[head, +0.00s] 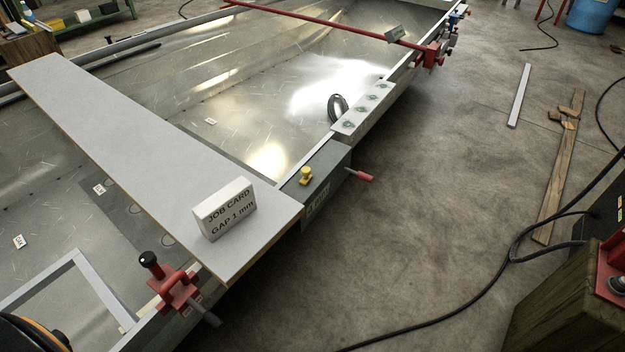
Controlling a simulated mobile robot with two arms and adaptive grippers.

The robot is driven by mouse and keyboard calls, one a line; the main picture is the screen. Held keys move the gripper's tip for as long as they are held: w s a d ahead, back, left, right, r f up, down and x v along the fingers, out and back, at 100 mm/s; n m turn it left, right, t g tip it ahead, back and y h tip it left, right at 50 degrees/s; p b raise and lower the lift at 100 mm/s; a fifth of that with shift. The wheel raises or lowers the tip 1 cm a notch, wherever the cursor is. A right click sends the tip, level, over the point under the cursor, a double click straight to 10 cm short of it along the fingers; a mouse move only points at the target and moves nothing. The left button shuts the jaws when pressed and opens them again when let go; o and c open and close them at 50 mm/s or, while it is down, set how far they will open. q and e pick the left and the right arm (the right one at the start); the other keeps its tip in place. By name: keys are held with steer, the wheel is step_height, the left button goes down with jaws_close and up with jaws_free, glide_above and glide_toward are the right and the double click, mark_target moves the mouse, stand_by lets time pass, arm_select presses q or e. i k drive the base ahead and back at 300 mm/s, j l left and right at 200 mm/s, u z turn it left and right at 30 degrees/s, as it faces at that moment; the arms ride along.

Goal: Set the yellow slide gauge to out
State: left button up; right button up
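The yellow slide gauge (306,175) is a small yellow knob-like piece on top of a dark grey-green box (325,172) at the hull's edge. The box has a red-tipped handle (359,175) sticking out to the right. Markings on the box's front face are too small to read, and I cannot tell the gauge's setting. A white job card (226,209) reading "GAP 1 mm" stands on the grey plank just left of the box.
The long grey plank (120,130) lies across the metal hull. A red clamp (176,287) grips the near edge; a red bar clamp (431,54) spans the far end. A pale block with several round fittings (362,108) sits beyond the box. Cables and wood strips lie on the floor right.

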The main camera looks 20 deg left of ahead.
mark_target(306, 171)
steer(key=l, duration=0.75)
steer(key=i+l, duration=0.1)
steer(key=l, duration=0.7)
steer(key=l+u, duration=0.2)
steer(key=u, duration=0.25)
steer(key=l+u, duration=0.2)
steer(key=u, duration=0.25)
steer(key=l+u, duration=0.15)
steer(key=u, duration=0.3)
